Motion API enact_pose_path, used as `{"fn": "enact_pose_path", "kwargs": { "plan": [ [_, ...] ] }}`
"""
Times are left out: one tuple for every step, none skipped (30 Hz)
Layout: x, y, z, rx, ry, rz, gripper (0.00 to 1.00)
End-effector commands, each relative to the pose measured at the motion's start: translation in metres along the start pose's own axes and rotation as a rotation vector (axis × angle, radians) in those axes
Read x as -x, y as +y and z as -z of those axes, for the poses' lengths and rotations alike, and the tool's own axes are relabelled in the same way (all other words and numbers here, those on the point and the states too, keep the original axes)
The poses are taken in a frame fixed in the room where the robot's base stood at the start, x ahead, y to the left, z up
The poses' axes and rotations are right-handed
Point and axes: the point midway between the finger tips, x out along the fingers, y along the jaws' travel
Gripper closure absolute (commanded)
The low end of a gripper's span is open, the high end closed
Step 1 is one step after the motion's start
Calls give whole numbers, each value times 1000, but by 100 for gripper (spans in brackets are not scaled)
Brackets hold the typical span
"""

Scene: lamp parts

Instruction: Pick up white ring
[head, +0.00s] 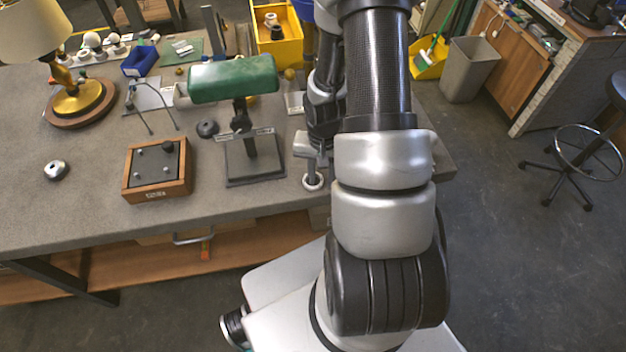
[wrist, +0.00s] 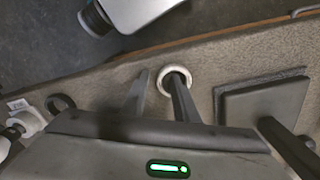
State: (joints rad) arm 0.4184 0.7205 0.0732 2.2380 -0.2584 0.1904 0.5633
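The white ring (head: 312,187) lies flat near the front edge of the grey workbench, just right of the green-shaded lamp. It also shows in the wrist view (wrist: 165,75). My gripper (head: 313,168) points down at the ring from above. In the wrist view my gripper (wrist: 154,82) has its two dark fingers apart. The right finger's tip overlaps the ring's opening, and the left finger is outside the ring, to its left. I cannot tell how far the tip reaches into the opening. Nothing is held between the fingers.
The green-shaded lamp (head: 233,78) stands close left on a dark square base (head: 243,172), also in the wrist view (wrist: 240,105). A wooden control box (head: 157,170) is farther left. The bench's front edge is close to the ring.

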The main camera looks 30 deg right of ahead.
Motion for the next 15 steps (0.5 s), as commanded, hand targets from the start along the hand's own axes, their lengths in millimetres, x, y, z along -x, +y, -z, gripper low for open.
{"fn": "enact_pose_path", "kwargs": {
  "plan": [
    [0,0,0,0,0,0,73],
    [0,0,0,0,0,0,73],
    [0,0,0,0,0,0,76],
    [0,0,0,0,0,0,81],
    [0,0,0,0,0,0,86],
    [0,0,0,0,0,0,93],
    [0,0,0,0,0,0,98],
    [0,0,0,0,0,0,100],
    [1,0,0,0,0,0,100],
    [1,0,0,0,0,0,100],
    [1,0,0,0,0,0,100],
    [1,0,0,0,0,0,100],
    [1,0,0,0,0,0,100],
    [1,0,0,0,0,0,100],
    [1,0,0,0,0,0,100]
  ]
}}
